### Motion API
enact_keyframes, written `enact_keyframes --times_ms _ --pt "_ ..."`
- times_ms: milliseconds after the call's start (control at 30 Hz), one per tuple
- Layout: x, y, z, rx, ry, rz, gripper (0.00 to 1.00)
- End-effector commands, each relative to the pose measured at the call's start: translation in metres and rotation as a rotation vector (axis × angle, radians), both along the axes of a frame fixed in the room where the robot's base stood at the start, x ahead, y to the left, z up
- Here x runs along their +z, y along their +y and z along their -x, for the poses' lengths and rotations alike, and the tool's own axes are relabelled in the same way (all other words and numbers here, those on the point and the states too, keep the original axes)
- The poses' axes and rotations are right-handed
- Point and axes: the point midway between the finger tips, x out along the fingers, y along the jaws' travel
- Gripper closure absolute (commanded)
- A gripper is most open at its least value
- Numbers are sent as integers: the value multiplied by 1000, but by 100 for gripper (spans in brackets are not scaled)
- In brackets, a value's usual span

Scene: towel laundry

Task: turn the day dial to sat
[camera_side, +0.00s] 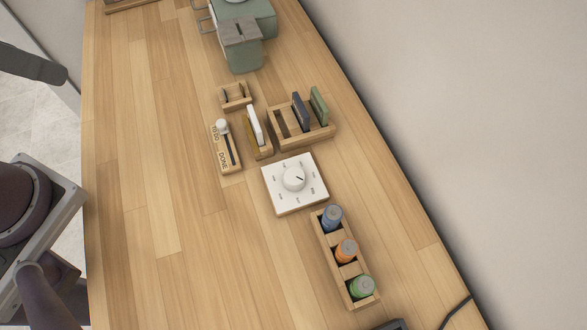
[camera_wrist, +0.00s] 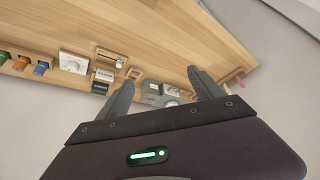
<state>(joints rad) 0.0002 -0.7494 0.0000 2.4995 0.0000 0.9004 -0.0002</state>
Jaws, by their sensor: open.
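The day dial is a white square plate (camera_side: 275,196) with a round white knob (camera_side: 293,177) in its middle, lying on the wooden table in the side view. A short dark mark on the knob points toward the right. Small labels ring the knob, too small to read. The dial plate also shows in the wrist view, small, at the upper left (camera_wrist: 73,62). My gripper (camera_wrist: 160,76) is open and empty, its two dark fingers wide apart and well away from the dial.
A wooden rack of blue, orange and green-topped cylinders (camera_side: 335,265) stands close below the dial. A TO DO/DONE slider (camera_side: 226,147) and wooden holders with upright cards (camera_side: 303,130) stand above it. Green containers (camera_side: 242,45) are farther back. The table's left side (camera_side: 150,180) is clear.

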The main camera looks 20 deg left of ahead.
Motion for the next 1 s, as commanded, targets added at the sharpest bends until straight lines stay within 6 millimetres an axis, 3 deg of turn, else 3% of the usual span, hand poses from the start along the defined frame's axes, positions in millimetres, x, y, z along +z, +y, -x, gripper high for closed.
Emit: enact_keyframes --times_ms 133,233,367,500,600,700,833,1000 --pt "16 -13 -22 -39 73 5 47" --pt "31 -45 -62 -105 201 7 47" --pt "26 -111 -113 -190 385 -7 47" --pt "-16 -196 -144 -268 583 -46 47" --pt "-59 -252 -146 -304 709 -84 47" --pt "-99 -290 -136 -321 804 -122 47" --pt "-128 -312 -125 -326 866 -151 47" --pt "-151 -313 -116 -326 881 -157 47"
